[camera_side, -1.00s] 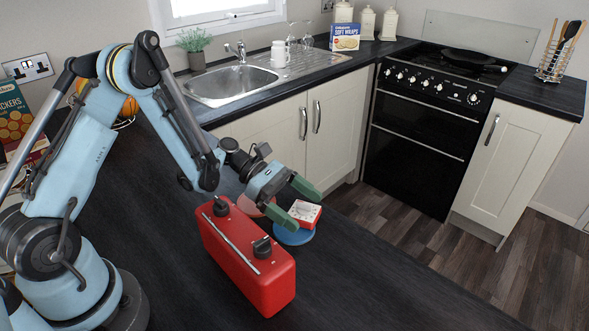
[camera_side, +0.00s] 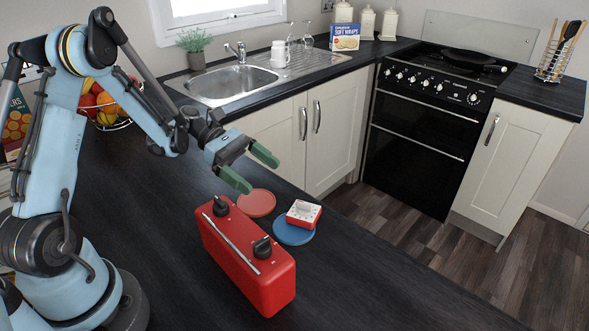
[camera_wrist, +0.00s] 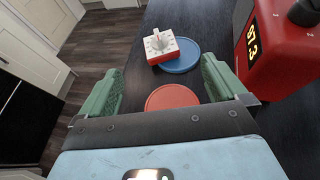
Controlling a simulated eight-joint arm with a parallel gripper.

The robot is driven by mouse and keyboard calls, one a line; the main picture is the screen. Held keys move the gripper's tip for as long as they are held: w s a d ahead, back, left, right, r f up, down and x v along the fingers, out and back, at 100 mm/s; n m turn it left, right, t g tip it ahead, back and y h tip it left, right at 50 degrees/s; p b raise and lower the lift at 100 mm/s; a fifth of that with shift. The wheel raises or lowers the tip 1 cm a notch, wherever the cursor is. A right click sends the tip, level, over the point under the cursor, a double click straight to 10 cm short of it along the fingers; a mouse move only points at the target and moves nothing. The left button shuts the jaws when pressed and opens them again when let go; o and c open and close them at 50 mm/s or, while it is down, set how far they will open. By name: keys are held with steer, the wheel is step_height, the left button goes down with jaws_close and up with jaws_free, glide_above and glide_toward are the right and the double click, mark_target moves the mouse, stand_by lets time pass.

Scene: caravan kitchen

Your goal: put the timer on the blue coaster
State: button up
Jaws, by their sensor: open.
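The red and white timer (camera_side: 303,213) rests on the blue coaster (camera_side: 293,233), toward the coaster's back right edge in the side view. In the wrist view the timer (camera_wrist: 160,46) covers the left part of the blue coaster (camera_wrist: 184,60) and seems to reach past its rim. The timer's white dial faces up. My gripper (camera_side: 250,170) is open and empty, raised above the counter, up and left of the timer and apart from it. In the wrist view its green fingers (camera_wrist: 166,88) stand wide apart with nothing between them but the counter and a coaster below.
A red coaster (camera_side: 257,203) lies left of the blue one. A red toaster-like appliance (camera_side: 248,262) with black knobs stands close in front of both coasters. The dark counter (camera_side: 370,285) is clear to the right. A fruit basket (camera_side: 108,108) stands at the back left.

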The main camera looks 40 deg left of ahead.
steer(key=shift+d+r+m, duration=0.3)
steer(key=shift+r, duration=0.05)
steer(key=s+d+r+m+t+y, duration=0.1)
steer(key=s+r+m+t+y, duration=0.1)
steer(key=m+y, duration=0.4)
steer(key=s+d+r+m+t+y, duration=0.2)
steer(key=s+r+m+y, duration=0.3)
steer(key=m, duration=0.9)
steer(key=shift+s+y, duration=0.85)
steer(key=shift+y, duration=0.15)
